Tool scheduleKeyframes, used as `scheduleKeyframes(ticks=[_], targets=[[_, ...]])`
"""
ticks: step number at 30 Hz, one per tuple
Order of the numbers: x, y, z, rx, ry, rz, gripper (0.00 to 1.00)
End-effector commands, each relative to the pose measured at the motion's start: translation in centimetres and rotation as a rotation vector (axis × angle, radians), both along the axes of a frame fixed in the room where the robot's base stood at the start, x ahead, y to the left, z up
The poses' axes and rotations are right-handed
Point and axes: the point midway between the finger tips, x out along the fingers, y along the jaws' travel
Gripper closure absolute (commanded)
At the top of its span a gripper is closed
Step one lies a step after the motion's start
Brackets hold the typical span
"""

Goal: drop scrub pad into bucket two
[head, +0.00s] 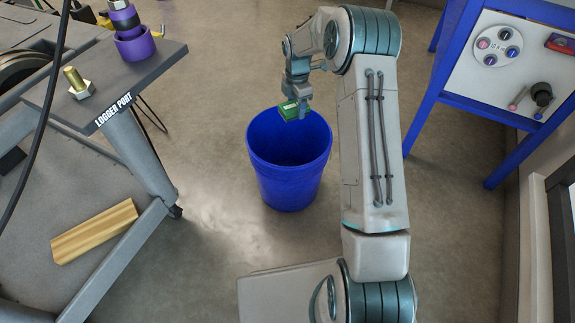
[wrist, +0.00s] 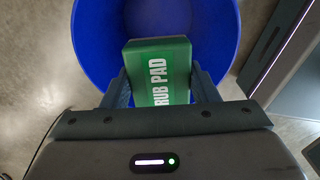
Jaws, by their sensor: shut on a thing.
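The scrub pad (head: 289,110) is a small green block. In the wrist view the pad (wrist: 158,70) shows white lettering ending in "RUB PAD". My gripper (head: 298,104) is shut on it, with one finger on each side; the gripper (wrist: 160,88) also shows in the wrist view. A blue bucket (head: 288,185) stands on the floor with its open top facing up. The pad is held over the bucket's opening, near its far rim in the head view. In the wrist view the bucket (wrist: 88,45) lies behind and below the pad. I see no number on the bucket.
A grey cart (head: 160,60) marked "LOGGER PORT" stands at the left, with a bolt (head: 78,83) and a purple fitting (head: 133,43) on it. A wooden block (head: 94,232) lies on its lower shelf. A blue-framed stand (head: 450,70) is at the right. Floor around the bucket is clear.

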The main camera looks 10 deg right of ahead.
Motion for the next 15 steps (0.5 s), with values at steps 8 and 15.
scheduleKeyframes(ticks=[8, 15], targets=[[0.0, 0.0, -3.0, 0.000, 0.001, -0.001, 0.76], [0.0, 0.0, -5.5, -0.001, 0.000, -0.003, 0.76]])
